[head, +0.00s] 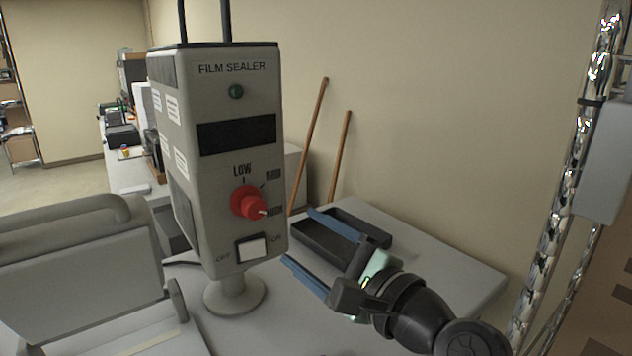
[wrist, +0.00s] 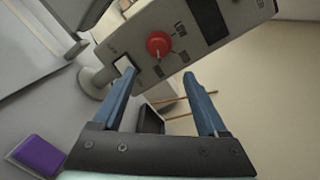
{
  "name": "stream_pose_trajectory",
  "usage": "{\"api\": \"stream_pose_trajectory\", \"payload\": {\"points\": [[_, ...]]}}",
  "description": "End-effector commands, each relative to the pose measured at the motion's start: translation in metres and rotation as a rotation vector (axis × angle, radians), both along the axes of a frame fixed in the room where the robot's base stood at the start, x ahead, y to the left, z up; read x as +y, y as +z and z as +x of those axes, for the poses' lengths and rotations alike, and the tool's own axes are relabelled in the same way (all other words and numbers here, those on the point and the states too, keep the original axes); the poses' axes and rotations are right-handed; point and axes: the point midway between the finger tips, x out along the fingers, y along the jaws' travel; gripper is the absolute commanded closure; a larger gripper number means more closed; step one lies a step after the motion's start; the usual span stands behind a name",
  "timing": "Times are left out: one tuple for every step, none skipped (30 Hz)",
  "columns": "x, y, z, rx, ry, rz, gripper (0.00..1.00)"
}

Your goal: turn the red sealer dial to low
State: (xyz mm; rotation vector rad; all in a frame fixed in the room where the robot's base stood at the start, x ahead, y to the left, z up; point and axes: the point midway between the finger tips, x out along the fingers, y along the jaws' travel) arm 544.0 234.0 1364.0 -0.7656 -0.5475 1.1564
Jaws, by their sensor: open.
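The film sealer (head: 228,165) is a grey box on a round pedestal. Its red dial (head: 249,202) is on the front face, with LOW marked above it and two further marks to its right. The dial's pale pointer tip points to the lower right, near the lowest mark. The red dial (wrist: 159,44) also shows in the wrist view, beyond the fingertips. My gripper (head: 298,237) is open and empty, to the right of the sealer and apart from the dial. Its two blue fingers (wrist: 160,80) frame the space below the dial in the wrist view.
A white OFF/ON rocker switch (head: 252,247) is below the dial. A dark tray (head: 338,242) lies on the table behind my gripper. A grey machine (head: 80,255) stands at left, a chrome rack post (head: 560,200) at right. A purple block (wrist: 38,155) shows in the wrist view.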

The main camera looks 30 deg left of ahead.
Motion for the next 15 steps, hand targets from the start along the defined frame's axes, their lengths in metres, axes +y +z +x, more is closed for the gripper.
{"api": "stream_pose_trajectory", "payload": {"points": [[0.004,0.001,0.0,0.008,0.007,0.002,0.24],[0.007,0.001,0.001,0.009,0.008,0.003,0.24],[0.012,0.001,0.002,0.009,0.008,0.003,0.24],[0.016,0.001,0.003,0.008,0.009,0.002,0.24],[0.02,0.002,0.005,0.008,0.008,0.003,0.24],[0.027,0.002,0.007,0.007,0.007,0.002,0.24],[0.032,0.003,0.009,0.006,0.007,0.001,0.24],[0.039,0.003,0.011,0.006,0.007,0.001,0.24],[0.047,0.003,0.014,0.006,0.006,0.001,0.24],[0.053,0.003,0.016,0.006,0.007,0.0,0.24],[0.059,0.004,0.018,0.005,0.006,0.002,0.24],[0.067,0.003,0.021,0.004,0.006,0.0,0.24],[0.073,0.003,0.023,0.005,0.006,0.0,0.24],[0.079,0.003,0.025,0.005,0.006,0.0,0.24],[0.086,0.003,0.028,0.004,0.005,0.0,0.24]]}}
